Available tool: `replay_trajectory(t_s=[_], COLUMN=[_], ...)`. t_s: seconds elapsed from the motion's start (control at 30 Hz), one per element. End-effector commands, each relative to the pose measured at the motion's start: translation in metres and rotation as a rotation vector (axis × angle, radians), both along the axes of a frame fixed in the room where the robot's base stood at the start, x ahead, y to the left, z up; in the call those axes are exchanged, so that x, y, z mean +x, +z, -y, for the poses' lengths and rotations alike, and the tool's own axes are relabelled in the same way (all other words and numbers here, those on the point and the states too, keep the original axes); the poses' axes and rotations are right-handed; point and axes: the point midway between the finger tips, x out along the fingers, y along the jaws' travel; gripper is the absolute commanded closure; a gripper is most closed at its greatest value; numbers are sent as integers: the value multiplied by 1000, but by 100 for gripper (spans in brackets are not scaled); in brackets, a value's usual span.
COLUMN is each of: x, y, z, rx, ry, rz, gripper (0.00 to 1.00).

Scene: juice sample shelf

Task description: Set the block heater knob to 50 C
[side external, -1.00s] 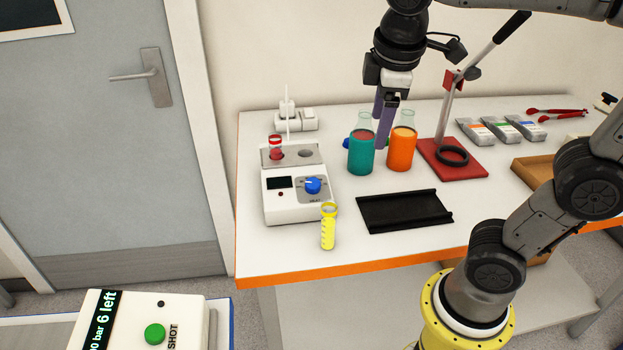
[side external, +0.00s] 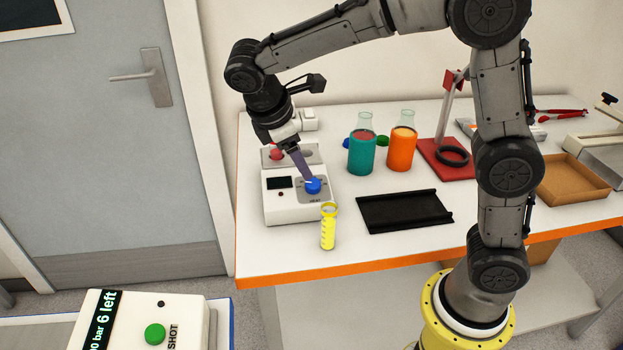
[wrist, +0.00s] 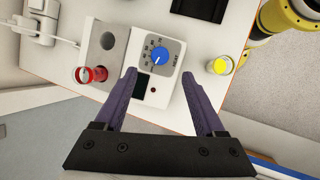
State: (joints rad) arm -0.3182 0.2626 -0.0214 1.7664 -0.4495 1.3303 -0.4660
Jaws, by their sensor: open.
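The white block heater (side external: 283,210) stands at the left end of the table with a dark blank display (side external: 279,183). Its blue knob (side external: 314,187) sits on a grey dial panel; the knob also shows in the wrist view (wrist: 158,56), with a white pointer mark. The dial numbers are too small to read. My gripper (side external: 307,179) is tilted down over the heater, with a finger close to the knob. In the wrist view my gripper (wrist: 159,75) is open and empty, and the knob shows just beyond and between the fingertips. I cannot tell whether they touch it.
A yellow tube (side external: 328,229) stands right in front of the heater. Teal (side external: 361,155) and orange (side external: 401,152) bottles, a black tray (side external: 405,211) and a red-based stand (side external: 440,168) are to the right.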

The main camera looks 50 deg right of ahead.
Motion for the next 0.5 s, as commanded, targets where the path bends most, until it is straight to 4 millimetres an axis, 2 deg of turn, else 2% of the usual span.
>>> replay_trajectory(t_s=[0.2,0.5], x=[-2,-2], y=[-40,-75], z=[21,38], rx=[-2,0], ry=[-3,-2], rz=[-6,-3], gripper=[28,28])
